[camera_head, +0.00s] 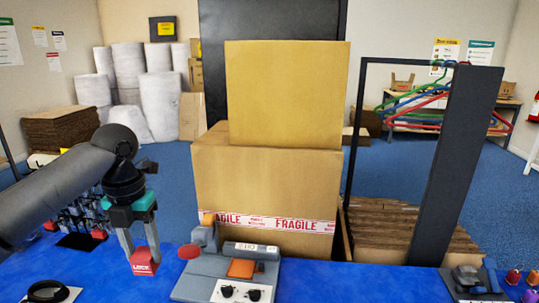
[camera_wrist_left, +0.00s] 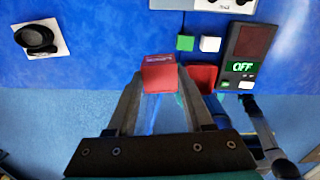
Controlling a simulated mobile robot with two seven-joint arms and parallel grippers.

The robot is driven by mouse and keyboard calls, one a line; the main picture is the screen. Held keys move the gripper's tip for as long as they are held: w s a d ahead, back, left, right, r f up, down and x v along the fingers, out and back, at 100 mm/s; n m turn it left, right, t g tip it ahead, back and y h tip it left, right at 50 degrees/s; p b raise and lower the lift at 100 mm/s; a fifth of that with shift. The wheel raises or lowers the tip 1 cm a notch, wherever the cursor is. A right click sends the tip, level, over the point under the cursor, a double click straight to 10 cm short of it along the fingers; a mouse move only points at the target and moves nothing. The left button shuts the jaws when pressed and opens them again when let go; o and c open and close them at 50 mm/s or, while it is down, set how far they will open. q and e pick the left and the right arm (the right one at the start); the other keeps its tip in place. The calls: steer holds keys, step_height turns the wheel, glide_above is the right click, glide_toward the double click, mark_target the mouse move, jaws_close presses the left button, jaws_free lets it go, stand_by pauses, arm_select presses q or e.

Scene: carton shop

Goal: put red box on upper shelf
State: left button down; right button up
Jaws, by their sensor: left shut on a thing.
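The red box (camera_head: 145,263), a small block with white lettering on its front, is between the fingertips of my left gripper (camera_head: 141,251). In the left wrist view the red box (camera_wrist_left: 159,75) also sits between the tips of the two fingers (camera_wrist_left: 160,86), and the gripper is shut on it. It is over the near blue table; I cannot tell whether it touches the top. I cannot make out an upper shelf for certain in either view. My right gripper is not in view.
The blue table (camera_head: 340,285) carries a grey device (camera_head: 225,272) right of the box and a black ring (camera_head: 48,291) at left. Large stacked cartons (camera_head: 265,185) stand behind it. A dark frame (camera_head: 455,165) with hangers rises at right. The wrist view shows an OFF display (camera_wrist_left: 243,66).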

arm_select(q)
steer(key=s+d+r+n, duration=0.1)
steer(key=s+d+n, duration=0.4)
steer(key=n, duration=1.3)
steer(key=s+d+r+n, duration=0.25)
steer(key=d+n, duration=0.45)
steer(key=n, duration=1)
steer(key=s+f, duration=0.4)
steer(key=f, duration=0.1)
steer(key=shift+f, duration=0.2)
